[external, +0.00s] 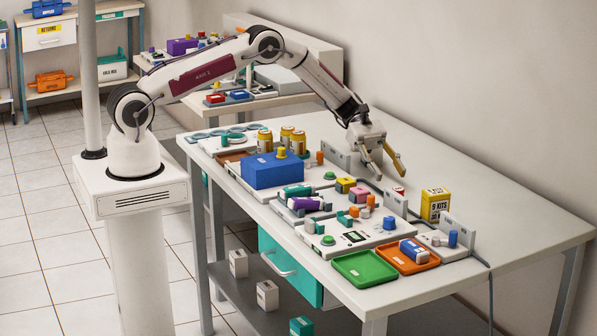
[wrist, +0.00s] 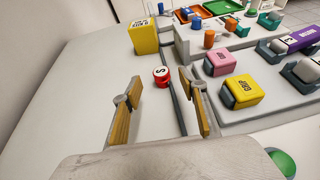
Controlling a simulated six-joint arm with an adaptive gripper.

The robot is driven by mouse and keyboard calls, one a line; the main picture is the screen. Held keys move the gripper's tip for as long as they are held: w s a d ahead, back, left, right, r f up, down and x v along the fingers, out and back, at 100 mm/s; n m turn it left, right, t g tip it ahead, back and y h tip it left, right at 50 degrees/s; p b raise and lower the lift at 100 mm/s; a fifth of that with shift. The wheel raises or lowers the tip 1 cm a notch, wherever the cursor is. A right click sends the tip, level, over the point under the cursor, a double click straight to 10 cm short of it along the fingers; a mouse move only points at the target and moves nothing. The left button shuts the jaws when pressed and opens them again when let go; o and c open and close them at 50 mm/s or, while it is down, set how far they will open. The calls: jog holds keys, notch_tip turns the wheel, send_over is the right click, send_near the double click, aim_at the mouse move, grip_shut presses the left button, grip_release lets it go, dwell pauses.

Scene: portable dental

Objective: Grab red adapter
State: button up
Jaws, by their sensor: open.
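The red adapter (wrist: 161,80) is a small round red piece with a white, marked top. It stands on the bare light tabletop, beside a dark cable. In the external view the red adapter (external: 398,191) is a small red and white spot just beyond my gripper (external: 388,178). In the wrist view my gripper (wrist: 165,90) has its two yellow-padded fingers spread wide, with nothing between the pads. The adapter appears ahead of the fingertips, within the gap between them. I see no contact.
A yellow kit box (external: 436,205) stands close past the adapter. Pink (wrist: 219,62) and yellow (wrist: 242,91) blocks sit on a grey unit at the right. Green (external: 366,267) and orange (external: 408,258) trays lie at the near end. The table's wall side is mostly clear.

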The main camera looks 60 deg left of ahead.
jog(key=shift+f, duration=0.1)
jog(key=shift+f, duration=0.55)
jog(key=shift+x, duration=2.45)
jog(key=c, duration=1.2)
